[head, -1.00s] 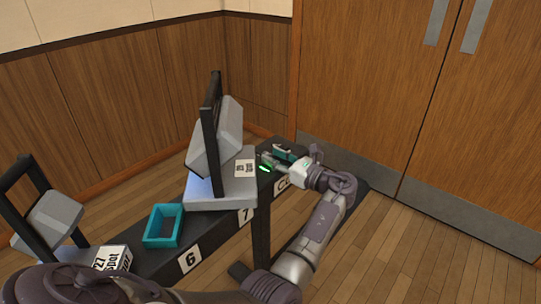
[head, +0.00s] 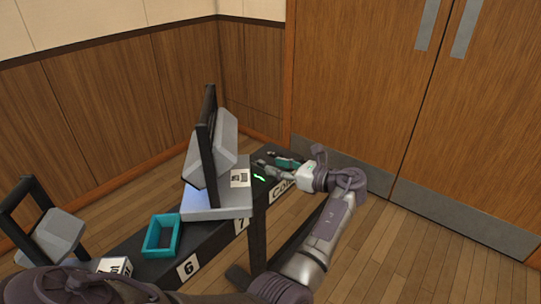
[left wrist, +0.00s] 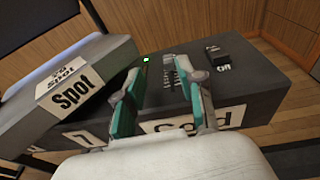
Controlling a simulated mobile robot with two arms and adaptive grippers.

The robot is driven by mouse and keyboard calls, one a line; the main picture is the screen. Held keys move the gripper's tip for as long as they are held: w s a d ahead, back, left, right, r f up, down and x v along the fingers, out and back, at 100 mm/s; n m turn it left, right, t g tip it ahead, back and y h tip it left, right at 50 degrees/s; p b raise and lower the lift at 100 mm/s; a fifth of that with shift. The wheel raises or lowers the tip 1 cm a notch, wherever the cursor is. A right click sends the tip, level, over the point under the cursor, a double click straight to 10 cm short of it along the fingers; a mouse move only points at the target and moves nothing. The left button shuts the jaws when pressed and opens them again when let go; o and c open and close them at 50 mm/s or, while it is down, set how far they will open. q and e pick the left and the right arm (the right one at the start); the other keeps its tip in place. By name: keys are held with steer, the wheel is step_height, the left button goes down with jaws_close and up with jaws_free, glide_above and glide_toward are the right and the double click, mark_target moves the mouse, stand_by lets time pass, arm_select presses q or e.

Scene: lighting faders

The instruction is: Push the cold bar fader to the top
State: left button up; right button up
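The Cold label (left wrist: 203,120) is on the front face of the dark console's far end. It also shows in the head view (head: 284,189). A small green light (left wrist: 146,59) glows on the console top beside it, and it shows in the head view (head: 259,178). A row of pale marks (left wrist: 181,76) runs along the top between my fingers. A small dark piece there may be the fader cap; I cannot tell. My left gripper (left wrist: 166,84) is open, its teal fingers apart over the cold section. In the head view the left gripper (head: 272,163) is over the console's far end.
A grey box with a Spot label (left wrist: 72,88) stands left of my fingers. A teal tray (head: 162,235) and a grey lamp (head: 228,143) stand on the console. Wooden doors are behind.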

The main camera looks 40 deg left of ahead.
arm_select(q)
step_height(320, 180, up, 8)
steer(key=a+g+h+p, duration=0.1)
steer(key=a+h+p, duration=0.1)
steer(key=h+p, duration=0.55)
steer(key=t+h+p, duration=0.1)
steer(key=h+p, duration=0.3)
steer(key=p, duration=0.5)
glide_toward(262, 162)
steer(key=x, duration=0.8)
steer(key=shift+a+f+b, duration=0.15)
steer(key=shift+b, duration=0.25)
arm_select(e)
steer(key=s+d+f, duration=0.1)
steer(key=s, duration=0.8)
steer(key=s+d+f+g, duration=0.1)
steer(key=s+d+f, duration=0.1)
steer(key=s, duration=0.7)
steer(key=shift+s+g, duration=0.25)
steer(key=shift+g, duration=0.05)
steer(key=shift+d, duration=0.1)
arm_select(q)
jaws_close()
